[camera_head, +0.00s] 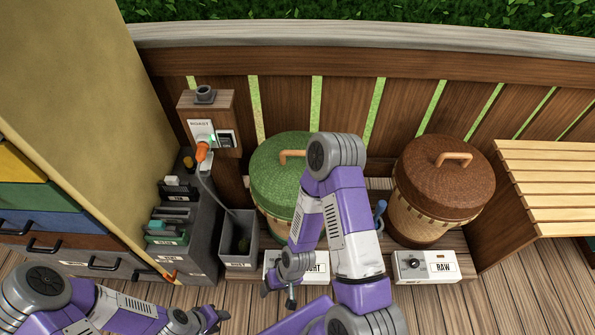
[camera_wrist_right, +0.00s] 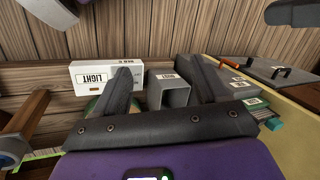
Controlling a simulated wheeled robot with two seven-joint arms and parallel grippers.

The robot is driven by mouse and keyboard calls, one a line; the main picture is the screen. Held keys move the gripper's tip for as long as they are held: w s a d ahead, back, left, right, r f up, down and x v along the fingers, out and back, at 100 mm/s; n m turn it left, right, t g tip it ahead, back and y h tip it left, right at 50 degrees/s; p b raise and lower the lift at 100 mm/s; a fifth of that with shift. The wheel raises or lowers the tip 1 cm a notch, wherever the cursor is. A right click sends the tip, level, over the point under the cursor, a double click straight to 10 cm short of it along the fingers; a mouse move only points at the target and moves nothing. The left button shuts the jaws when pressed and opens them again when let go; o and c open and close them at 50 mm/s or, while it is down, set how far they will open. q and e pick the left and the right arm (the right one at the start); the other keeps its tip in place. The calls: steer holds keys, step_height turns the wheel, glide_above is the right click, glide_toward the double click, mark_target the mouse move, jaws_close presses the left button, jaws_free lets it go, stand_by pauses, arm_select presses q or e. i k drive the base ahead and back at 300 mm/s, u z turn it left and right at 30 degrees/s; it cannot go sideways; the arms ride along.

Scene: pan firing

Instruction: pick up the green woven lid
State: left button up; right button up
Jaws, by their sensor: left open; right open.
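The green woven lid (camera_head: 268,180) sits on a round basket near the middle of the head view, with a tan wooden handle (camera_head: 291,155) on top. My right arm crosses in front of the lid's right side and hides part of it and most of its basket. My right gripper (camera_head: 281,290) is open and empty, nearer to me than the lid, by the white LIGHT box (camera_head: 311,266). In the right wrist view its fingers (camera_wrist_right: 165,85) are apart, facing a grey bin. My left gripper (camera_head: 216,320) is open at the bottom edge, left of my right gripper.
A brown woven lid (camera_head: 445,175) covers another basket at right, behind the white RAW box (camera_head: 425,267). A wooden post (camera_head: 215,130) and fence rise behind. A slatted bench (camera_head: 550,185) is far right.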

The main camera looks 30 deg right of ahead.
mark_target(276, 166)
steer(key=k, duration=0.5)
steer(key=u, duration=1.15)
steer(key=i, duration=1.05)
steer(key=z, duration=2.25)
steer(key=i, duration=0.5)
